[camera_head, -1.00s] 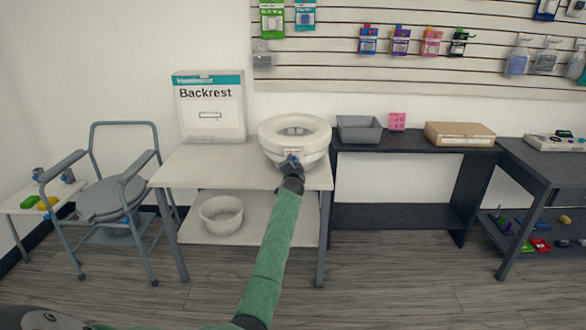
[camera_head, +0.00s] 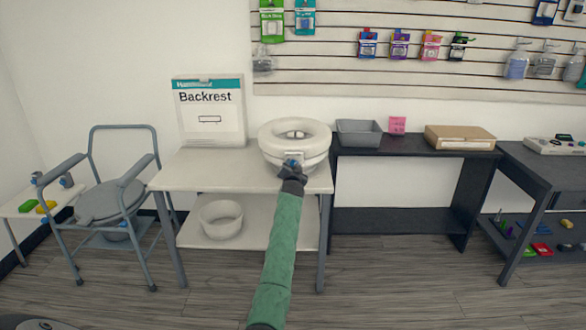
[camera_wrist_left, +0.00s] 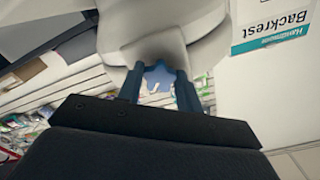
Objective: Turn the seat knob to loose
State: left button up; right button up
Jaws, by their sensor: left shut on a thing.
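The raised white toilet seat (camera_head: 277,134) sits on the right part of the pale table (camera_head: 205,168). A small blue knob (camera_head: 291,162) is at its front, and it also shows in the left wrist view (camera_wrist_left: 158,78) between my fingers. My left gripper (camera_head: 291,166) reaches up from below with its green-sleeved arm and is shut on the knob; its fingers also show in the left wrist view (camera_wrist_left: 159,86). The white seat body (camera_wrist_left: 155,40) fills the space just beyond the fingers there. The knob's marking cannot be read. My right gripper is not in view.
A Backrest box (camera_head: 209,112) stands at the table's back left. A white bowl (camera_head: 221,218) is on the lower shelf. A grey bin (camera_head: 359,137) and a cardboard box (camera_head: 460,137) are on the dark table to the right. A commode chair (camera_head: 107,202) stands left.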

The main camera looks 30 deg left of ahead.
pick_arm(q)
jog(key=shift+f, duration=0.1)
jog(key=o, duration=1)
jog(key=v, duration=0.7)
jog(key=shift+s+d, duration=0.3)
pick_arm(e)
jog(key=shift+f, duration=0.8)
